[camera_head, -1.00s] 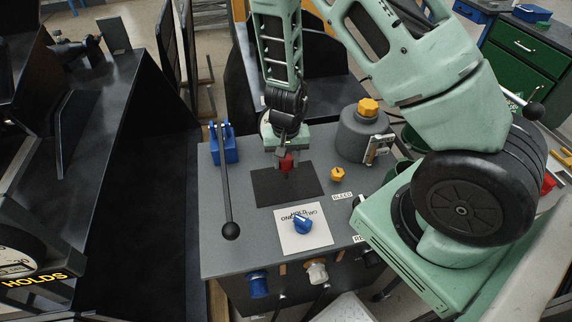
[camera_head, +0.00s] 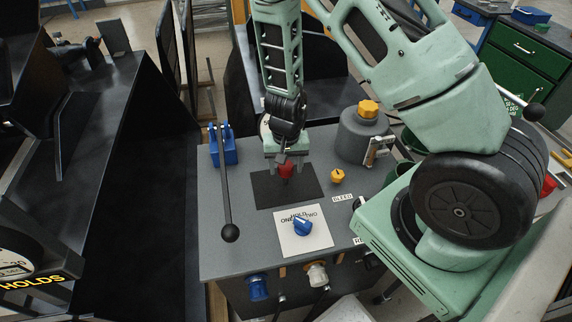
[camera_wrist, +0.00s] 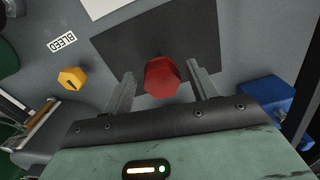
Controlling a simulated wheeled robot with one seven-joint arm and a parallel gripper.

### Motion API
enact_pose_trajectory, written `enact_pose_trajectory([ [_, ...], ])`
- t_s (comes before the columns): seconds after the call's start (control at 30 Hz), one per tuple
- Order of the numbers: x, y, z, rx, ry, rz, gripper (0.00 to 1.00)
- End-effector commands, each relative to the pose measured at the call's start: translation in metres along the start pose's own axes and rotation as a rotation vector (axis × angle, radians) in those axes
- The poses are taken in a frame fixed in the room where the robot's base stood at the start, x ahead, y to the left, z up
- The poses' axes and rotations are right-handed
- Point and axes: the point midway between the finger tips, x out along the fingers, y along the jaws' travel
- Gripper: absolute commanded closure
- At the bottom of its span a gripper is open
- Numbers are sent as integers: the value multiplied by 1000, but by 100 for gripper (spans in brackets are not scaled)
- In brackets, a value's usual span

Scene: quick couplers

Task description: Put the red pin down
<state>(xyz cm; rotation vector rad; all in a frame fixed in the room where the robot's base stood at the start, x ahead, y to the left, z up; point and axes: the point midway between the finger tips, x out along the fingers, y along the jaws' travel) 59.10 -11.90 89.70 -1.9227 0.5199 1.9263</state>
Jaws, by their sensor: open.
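The red pin (camera_head: 286,171) stands on the black mat (camera_head: 264,189) on the grey bench top. The wrist view shows its red hexagonal head (camera_wrist: 162,77) from above, over the same black mat (camera_wrist: 205,38). My gripper (camera_head: 287,160) is right above and around the pin. In the wrist view its two fingers (camera_wrist: 160,86) are apart, one on each side of the red head, with a visible gap on both sides. The lower part of the pin is mostly hidden by its head in the wrist view.
A blue selector knob (camera_head: 302,226) sits on a white plate in front of the mat. A yellow knob (camera_head: 337,176) and a grey canister (camera_head: 362,135) are to the right. A black lever (camera_head: 226,195) with a blue bracket (camera_head: 224,147) is to the left.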

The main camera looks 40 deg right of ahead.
Motion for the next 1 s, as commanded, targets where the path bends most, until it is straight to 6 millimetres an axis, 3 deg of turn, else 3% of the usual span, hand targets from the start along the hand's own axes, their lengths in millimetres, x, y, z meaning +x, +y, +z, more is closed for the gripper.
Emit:
enact_pose_trajectory([
  [0.5,-99,-1,0,-4,3,-1,42],
  [0.77,-122,-3,3,-9,-5,-6,42],
  [0.87,-132,-17,18,-60,-26,-35,42],
  [1.0,-161,-54,65,-230,-84,-111,42],
])
